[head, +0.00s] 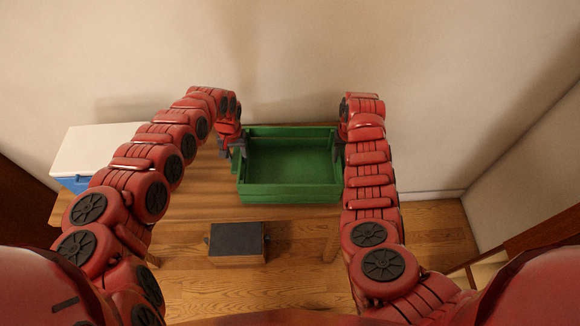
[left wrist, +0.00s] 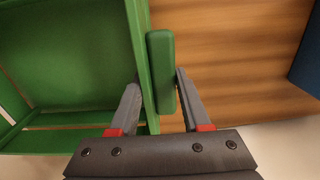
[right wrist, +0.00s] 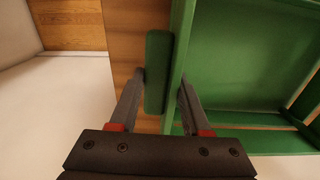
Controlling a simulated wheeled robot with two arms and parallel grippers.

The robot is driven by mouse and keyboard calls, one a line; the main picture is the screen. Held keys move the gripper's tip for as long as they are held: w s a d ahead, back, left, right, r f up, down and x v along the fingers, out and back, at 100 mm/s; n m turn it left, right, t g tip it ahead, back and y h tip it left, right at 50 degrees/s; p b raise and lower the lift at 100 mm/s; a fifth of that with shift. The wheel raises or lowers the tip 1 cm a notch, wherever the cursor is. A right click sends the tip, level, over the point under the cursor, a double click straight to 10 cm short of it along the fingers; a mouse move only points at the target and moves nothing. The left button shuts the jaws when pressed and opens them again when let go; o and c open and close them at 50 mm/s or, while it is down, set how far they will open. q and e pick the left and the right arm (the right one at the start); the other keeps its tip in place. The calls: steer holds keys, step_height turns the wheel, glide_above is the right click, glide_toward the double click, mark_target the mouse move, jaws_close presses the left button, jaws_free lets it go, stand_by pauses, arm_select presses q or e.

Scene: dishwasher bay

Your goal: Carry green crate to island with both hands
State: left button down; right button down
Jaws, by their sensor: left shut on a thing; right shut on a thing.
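The green crate (head: 288,192) is an empty, open slatted box in the middle of the head view, at or just above a wooden table top. I cannot tell whether it touches the table. My left gripper (head: 238,146) is at its left side, shut on the green handle bar (left wrist: 161,72) and side wall there. My right gripper (head: 342,150) is at its right side, shut on the matching handle (right wrist: 158,70) and wall. In each wrist view one finger is inside the crate and one is outside the handle. The crate looks level.
The wooden table (head: 190,200) stands against the wall. A blue cooler with a white lid (head: 92,148) is at its left end. A dark-topped box (head: 237,240) is on the floor in front. Wooden floor (head: 435,225) lies open to the right.

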arm_select(q)
steer(key=shift+r, duration=0.15)
arm_select(e)
steer(key=shift+r, duration=0.15)
